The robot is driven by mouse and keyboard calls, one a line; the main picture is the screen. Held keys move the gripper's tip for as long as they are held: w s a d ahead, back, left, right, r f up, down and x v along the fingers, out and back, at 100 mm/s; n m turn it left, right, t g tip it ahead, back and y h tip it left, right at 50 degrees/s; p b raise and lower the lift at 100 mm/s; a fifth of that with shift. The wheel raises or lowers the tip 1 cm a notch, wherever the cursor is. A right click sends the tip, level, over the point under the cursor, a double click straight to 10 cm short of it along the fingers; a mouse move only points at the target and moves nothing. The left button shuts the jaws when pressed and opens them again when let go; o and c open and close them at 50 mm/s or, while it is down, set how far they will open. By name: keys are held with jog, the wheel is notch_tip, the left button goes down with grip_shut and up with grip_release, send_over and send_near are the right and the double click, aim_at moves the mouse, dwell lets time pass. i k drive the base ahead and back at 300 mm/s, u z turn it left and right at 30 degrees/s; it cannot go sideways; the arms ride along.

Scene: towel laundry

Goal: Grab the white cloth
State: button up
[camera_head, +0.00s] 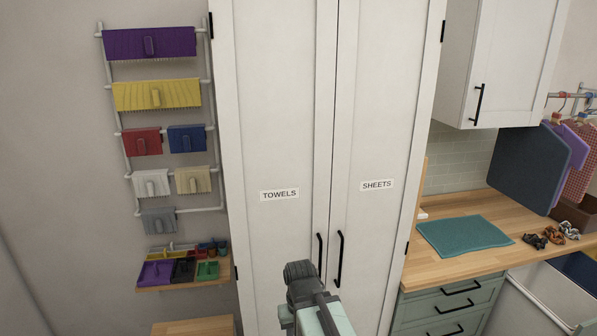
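A small white cloth (151,190) hangs on a rung of the wall rack at the left, below a red cloth (142,146) and left of a beige cloth (193,187). A grey cloth (159,227) hangs lower down. The white cloth has a clip-like piece on its front. My arm rises from the bottom middle of the view. Its dark end, my gripper (300,272), is in front of the tall cabinet, to the right of the rack and lower than the white cloth. It is apart from the cloth. Its fingers cannot be made out.
The rack (112,92) also bears purple, yellow and blue cloths. Below it is a small shelf (210,283) with coloured trays. The tall cabinet (275,120), labelled TOWELS and SHEETS, is shut. At right, a wooden counter (440,268) holds a teal towel (465,235); an open drawer is below.

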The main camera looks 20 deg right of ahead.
aim_at(565, 226)
jog(key=u, duration=0.15)
jog(key=i, duration=0.15)
jog(key=z, duration=3)
jog(key=i, duration=2.2)
jog(key=u, duration=2.3)
jog(key=i, duration=0.5)
jog(key=u, duration=0.05)
